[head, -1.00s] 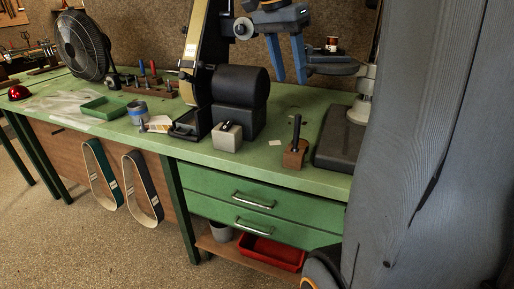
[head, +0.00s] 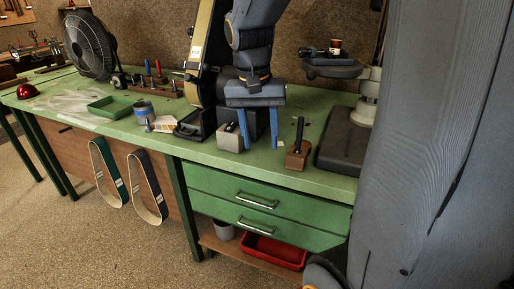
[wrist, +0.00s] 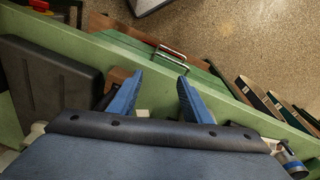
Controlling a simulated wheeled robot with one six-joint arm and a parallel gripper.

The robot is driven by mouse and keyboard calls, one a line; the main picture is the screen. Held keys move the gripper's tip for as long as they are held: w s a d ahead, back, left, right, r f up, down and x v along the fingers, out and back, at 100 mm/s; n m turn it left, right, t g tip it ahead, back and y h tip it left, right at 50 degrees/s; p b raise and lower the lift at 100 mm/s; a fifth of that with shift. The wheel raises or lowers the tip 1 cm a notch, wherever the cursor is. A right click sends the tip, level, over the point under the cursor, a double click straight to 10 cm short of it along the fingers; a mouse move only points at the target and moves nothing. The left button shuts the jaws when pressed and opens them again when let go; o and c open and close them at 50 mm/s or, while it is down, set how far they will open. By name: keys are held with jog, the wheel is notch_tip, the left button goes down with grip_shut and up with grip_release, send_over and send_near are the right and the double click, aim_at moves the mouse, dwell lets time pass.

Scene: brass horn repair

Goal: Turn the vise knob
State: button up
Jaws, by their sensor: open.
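I cannot make out the vise knob for certain. A small dark part (head: 312,51) sits at the left of the round drill press table (head: 333,70), and I cannot tell whether it is the vise. My gripper (head: 259,142) is open and empty, pointing down over the bench, with its fingers right of a grey block (head: 229,139) that has a dark part on top. In the wrist view the two blue fingers (wrist: 160,77) stand apart with nothing between them.
A wooden block (head: 296,161) with an upright black handle stands right of my gripper. The drill press base (head: 343,148) is beyond it. The belt grinder (head: 208,60) stands behind on the left. A green tray (head: 113,107) and a fan (head: 88,47) are farther left.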

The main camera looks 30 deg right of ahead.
jog(key=shift+s+a+f+n, duration=0.4)
jog(key=shift+a+f, duration=0.1)
jog(key=shift+f, duration=0.1)
jog(key=shift+s+a+f+n, duration=0.35)
jog(key=shift+a+f, duration=0.1)
jog(key=shift+f, duration=0.1)
